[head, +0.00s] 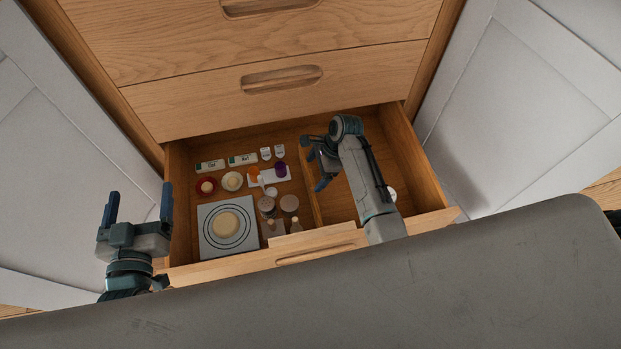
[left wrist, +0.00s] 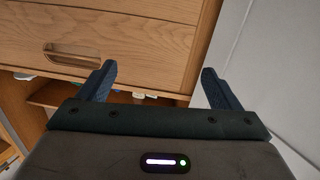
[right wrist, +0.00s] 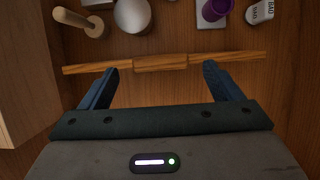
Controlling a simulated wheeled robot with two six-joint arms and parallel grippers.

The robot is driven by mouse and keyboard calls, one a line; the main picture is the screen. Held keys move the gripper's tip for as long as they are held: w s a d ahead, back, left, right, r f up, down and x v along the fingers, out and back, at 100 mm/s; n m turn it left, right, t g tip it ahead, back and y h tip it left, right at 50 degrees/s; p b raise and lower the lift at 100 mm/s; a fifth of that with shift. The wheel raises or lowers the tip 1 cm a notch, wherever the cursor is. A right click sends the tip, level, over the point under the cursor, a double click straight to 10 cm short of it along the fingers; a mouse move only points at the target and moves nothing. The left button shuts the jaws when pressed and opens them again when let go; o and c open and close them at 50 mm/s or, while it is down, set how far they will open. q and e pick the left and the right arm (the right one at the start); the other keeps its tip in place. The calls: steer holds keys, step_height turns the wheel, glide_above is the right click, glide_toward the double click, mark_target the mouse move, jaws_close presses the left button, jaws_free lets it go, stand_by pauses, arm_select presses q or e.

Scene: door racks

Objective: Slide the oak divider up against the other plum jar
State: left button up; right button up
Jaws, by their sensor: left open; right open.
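The oak divider (head: 315,208) stands in the open drawer (head: 345,126) and splits it into left and right compartments. In the right wrist view the divider (right wrist: 160,62) is a thin bar with a thicker middle block, just beyond the fingertips. My right gripper (head: 313,169) is open and empty at the divider, on its right side. A plum jar (head: 280,169) stands in the left compartment, apart from the divider; it also shows in the right wrist view (right wrist: 215,10). I cannot make out a second plum jar for certain. My left gripper (head: 139,194) is open and empty, left of the drawer.
A white item (head: 391,193) in the right compartment is partly hidden by my right arm. The drawer walls enclose my right gripper.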

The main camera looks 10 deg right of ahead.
mark_target(311, 178)
steer(key=b+x, duration=0.1)
steer(key=x, duration=0.3)
arm_select(q)
step_height(311, 178, up, 8)
steer(key=t, duration=0.5)
steer(key=shift+w+a+r+m, duration=0.2)
steer(key=shift+w+m, duration=0.1)
steer(key=shift+w, duration=0.1)
arm_select(e)
steer(key=shift+a+f, duration=0.1)
steer(key=shift+f, duration=0.15)
